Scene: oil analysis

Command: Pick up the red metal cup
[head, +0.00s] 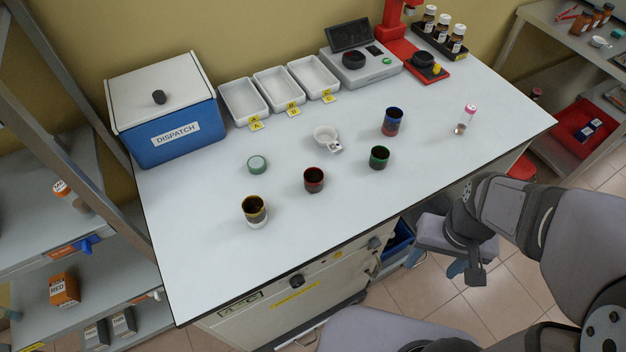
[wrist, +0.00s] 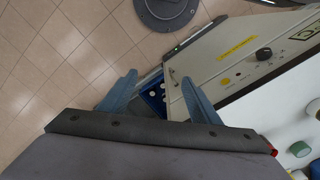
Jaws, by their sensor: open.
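The red metal cup (head: 314,180) stands upright on the white table, near its middle front, with a dark inside. A yellow-rimmed cup (head: 255,211) is to its front left, a green cup (head: 379,157) to its right and a blue cup (head: 393,122) farther back right. My gripper (head: 434,265) is off the table's front edge, below the tabletop and well to the right of the red cup. Its two blue fingers are apart and empty, as the wrist view (wrist: 158,82) also shows. A small red patch shows beside the gripper body there; I cannot tell what it is.
A blue dispatch box (head: 175,145), white trays (head: 244,102) and a scale (head: 361,69) line the back. A pink-capped vial (head: 469,112) stands right. The table's front is mostly clear.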

